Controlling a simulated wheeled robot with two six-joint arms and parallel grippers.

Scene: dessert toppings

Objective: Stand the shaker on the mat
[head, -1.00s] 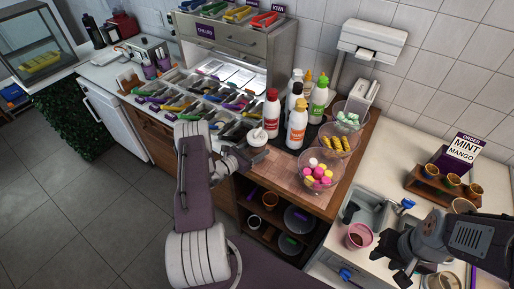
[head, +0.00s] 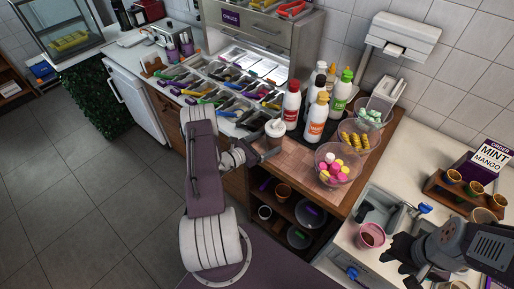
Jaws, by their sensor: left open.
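The shaker (head: 275,129), a small cup with a pale top and darker side, stands roughly upright at the back left of the pinkish mat (head: 292,160). Its base is partly hidden by my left gripper, so I cannot tell if it rests fully on the mat. My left gripper (head: 264,152) is open, just in front of the shaker and low over the mat's left side; whether it touches the shaker is unclear. My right gripper (head: 408,266) hangs over the right counter by the sink, far from the shaker; its jaws are too dark to read.
Several sauce bottles (head: 316,117) stand behind the mat. A glass bowl of colourful balls (head: 336,167) and a bowl of yellow pieces (head: 355,137) sit on its right. A pink cup (head: 371,236) is near my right gripper.

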